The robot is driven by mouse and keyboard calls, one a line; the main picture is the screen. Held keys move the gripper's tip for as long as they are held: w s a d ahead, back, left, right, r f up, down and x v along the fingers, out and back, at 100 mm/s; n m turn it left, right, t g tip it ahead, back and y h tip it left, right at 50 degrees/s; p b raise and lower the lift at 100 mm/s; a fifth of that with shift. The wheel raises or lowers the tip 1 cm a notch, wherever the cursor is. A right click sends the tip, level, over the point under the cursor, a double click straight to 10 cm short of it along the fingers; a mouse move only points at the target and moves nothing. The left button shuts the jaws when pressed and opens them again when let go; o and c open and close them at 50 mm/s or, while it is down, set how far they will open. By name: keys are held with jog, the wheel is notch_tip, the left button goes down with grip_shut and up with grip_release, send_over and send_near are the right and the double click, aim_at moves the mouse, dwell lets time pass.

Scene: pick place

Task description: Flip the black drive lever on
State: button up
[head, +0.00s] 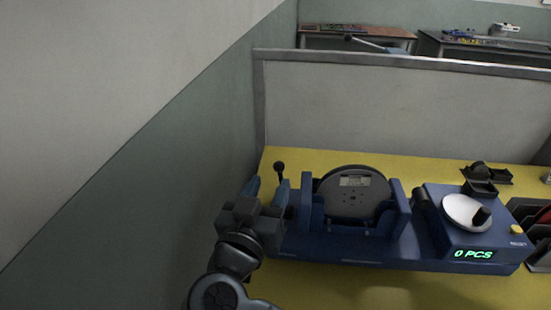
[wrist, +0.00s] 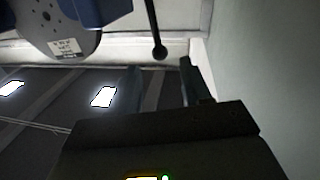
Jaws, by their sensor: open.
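The black drive lever (head: 279,167) stands upright at the left end of the blue machine (head: 345,248), its round knob at the top. My gripper (head: 268,183) is at that left end, its two blue fingers spread and empty. In the head view the knob shows just above the right finger, and the lower shaft is hidden. I see no contact with the lever.
A grey reel disc (head: 355,193) sits between blue brackets right of my gripper. Further right are a white dial (head: 465,212) and a green "0 PCS" display (head: 473,254). The wall (head: 190,170) is close on the left.

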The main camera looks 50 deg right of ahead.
aim_at(277, 170)
jog(key=x, duration=0.7)
jog(key=shift+d, duration=0.1)
grip_shut()
dwell(0.3)
